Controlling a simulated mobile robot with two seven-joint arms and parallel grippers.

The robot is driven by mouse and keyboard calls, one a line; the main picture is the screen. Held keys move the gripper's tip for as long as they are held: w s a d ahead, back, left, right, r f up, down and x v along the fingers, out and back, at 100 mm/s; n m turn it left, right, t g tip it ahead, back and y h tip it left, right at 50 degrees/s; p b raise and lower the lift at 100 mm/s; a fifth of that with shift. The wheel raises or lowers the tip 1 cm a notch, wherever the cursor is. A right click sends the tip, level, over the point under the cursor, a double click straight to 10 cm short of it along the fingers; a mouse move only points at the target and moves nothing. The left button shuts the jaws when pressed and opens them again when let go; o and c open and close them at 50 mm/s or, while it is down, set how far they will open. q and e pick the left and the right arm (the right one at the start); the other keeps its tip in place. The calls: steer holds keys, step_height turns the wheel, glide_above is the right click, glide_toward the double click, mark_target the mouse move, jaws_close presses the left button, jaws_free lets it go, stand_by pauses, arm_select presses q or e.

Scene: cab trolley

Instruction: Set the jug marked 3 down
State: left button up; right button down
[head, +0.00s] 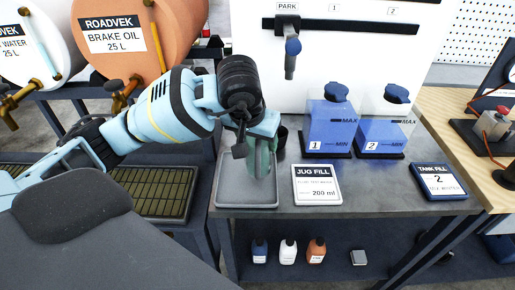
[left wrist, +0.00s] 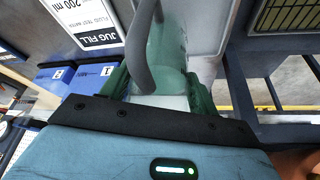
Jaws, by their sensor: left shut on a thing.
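My left gripper (head: 262,135) is shut on a greenish, see-through jug (head: 262,168), which looks upright over the grey tray (head: 226,198) on the metal trolley top. I cannot tell whether the jug's base touches the tray. In the left wrist view the jug (left wrist: 168,48) stands between the green fingers (left wrist: 158,88), with its grey handle (left wrist: 138,50) in front. No number 3 shows on the jug from here. My right gripper is not in view.
Right of the tray lies the JUG FILL card (head: 317,184). A TANK FILL tablet (head: 440,180) lies at right.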

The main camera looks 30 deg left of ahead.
arm_select(q)
steer(key=shift+s+x, duration=0.2)
steer(key=shift+x, duration=0.65)
steer(key=shift+s+x, duration=0.15)
steer(key=shift+x, duration=0.65)
steer(key=shift+d+f, duration=0.1)
steer(key=shift+f, duration=0.05)
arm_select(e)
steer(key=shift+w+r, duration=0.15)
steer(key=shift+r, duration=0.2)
arm_select(q)
steer(key=shift+f, duration=0.1)
steer(key=shift+f, duration=0.15)
steer(key=o, duration=1.2)
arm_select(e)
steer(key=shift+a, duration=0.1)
arm_select(q)
steer(key=shift+s+r, duration=0.1)
steer(key=shift+r, duration=0.35)
steer(key=p+v, duration=0.1)
steer(key=v, duration=1)
steer(key=shift+s+r, duration=0.2)
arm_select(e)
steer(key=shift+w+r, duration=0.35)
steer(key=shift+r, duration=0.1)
arm_select(q)
steer(key=shift+d, duration=0.1)
